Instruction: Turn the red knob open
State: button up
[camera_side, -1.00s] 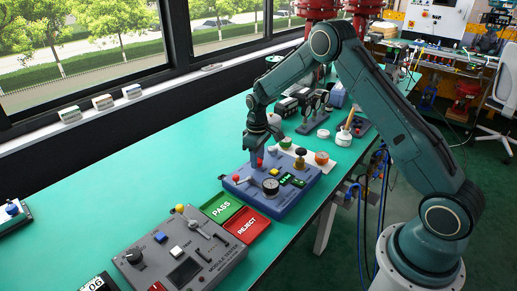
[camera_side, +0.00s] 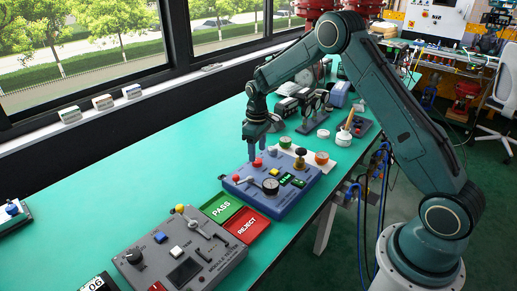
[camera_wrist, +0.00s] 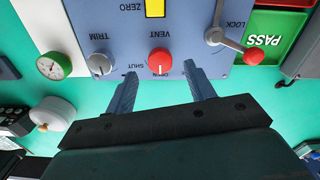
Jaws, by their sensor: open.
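The red knob (camera_wrist: 161,62) sits on the blue valve panel (camera_wrist: 205,12), below the word VENT in the wrist view. A pale line on the knob runs up and down in that picture, and the word SHUT shows to its left. My gripper (camera_wrist: 160,74) is open, with one finger on each side of the knob and visible gaps between. In the side view my gripper (camera_side: 257,157) points down with its fingertips near the red knob (camera_side: 257,163). I cannot tell whether the fingertips are at knob height.
The lock lever (camera_wrist: 232,43) with its red ball is right of the knob, and the trim knob (camera_wrist: 99,64) is left. A round gauge (camera_wrist: 54,67) stands farther left. The PASS tray (camera_side: 221,208) and a grey module tester (camera_side: 180,252) stand in front.

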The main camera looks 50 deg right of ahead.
aim_at(258, 161)
notch_tip(258, 161, up, 10)
dwell(0.5)
jog(key=shift+r, duration=0.15)
jog(key=s+a+r+m+t, duration=0.1)
jog(key=s+a+r, duration=0.2)
jog(key=s+r, duration=0.45)
jog(key=s+a+r+t, duration=0.2)
jog(key=s+a+r, duration=0.2)
jog(key=s+r, duration=0.35)
jog(key=s+a+m+t, duration=0.1)
jog(key=s+a, duration=0.3)
jog(key=s, duration=1.5)
jog(key=shift+s+f+t, duration=0.2)
jog(key=shift+t, duration=0.6)
